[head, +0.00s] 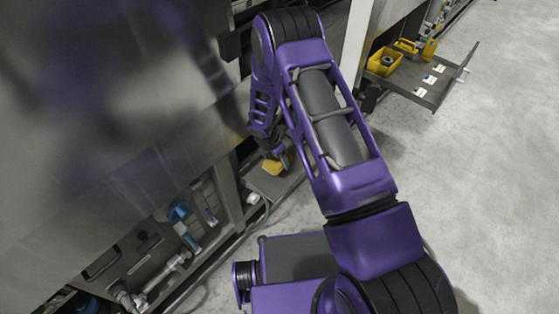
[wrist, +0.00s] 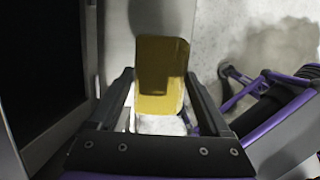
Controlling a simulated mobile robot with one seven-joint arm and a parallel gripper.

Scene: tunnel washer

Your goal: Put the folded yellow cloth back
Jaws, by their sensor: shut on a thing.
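The folded yellow cloth (wrist: 160,60) is between the two fingers of my gripper (wrist: 160,82) in the wrist view, its far end sticking out past the fingertips. In the head view the cloth (head: 272,167) shows as a small yellow patch below my gripper (head: 279,156), beside the machine's side. My gripper is shut on the cloth. A grey ledge (head: 266,184) lies under and around it. I cannot tell whether the cloth touches the ledge. My arm hides part of the gripper in the head view.
A pulled-out grey tray (head: 440,86) at upper right carries a yellow open box (head: 384,62), white labels and other yellow items. Pipes and a blue fitting (head: 179,211) fill the machine's lower opening at left. The concrete floor (head: 480,200) at right is clear.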

